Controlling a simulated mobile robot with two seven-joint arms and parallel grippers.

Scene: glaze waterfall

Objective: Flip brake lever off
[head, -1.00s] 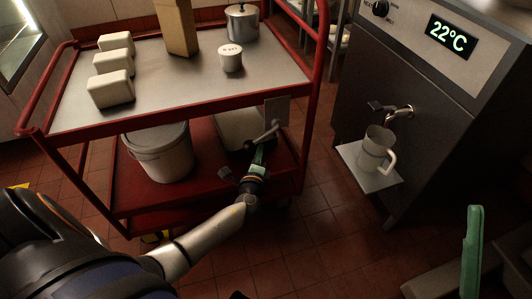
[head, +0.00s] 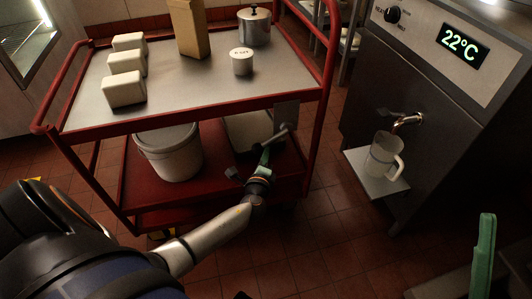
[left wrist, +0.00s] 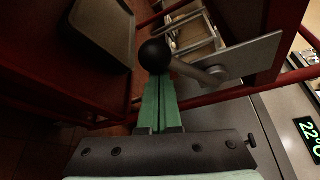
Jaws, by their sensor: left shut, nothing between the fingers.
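The brake lever (head: 282,133) is a grey rod on a flat metal plate (head: 287,114) at the cart's near right corner. In the left wrist view, the lever's rod (left wrist: 205,74) ends in a black ball knob (left wrist: 154,56). My left gripper (head: 265,152) is just below the lever. In the left wrist view, its green fingers (left wrist: 157,82) are together and empty, with their tips right at the knob. I cannot tell whether they touch it. A green finger of my right gripper (head: 484,257) shows at the lower right, away from the cart.
The red cart (head: 200,117) carries white blocks (head: 124,90), a brown box, a small tub and a pot on top. A white bucket (head: 170,152) and a pale bin stand on its lower shelf. A steel dispenser with a mug (head: 383,157) stands to the right. Tiled floor lies between.

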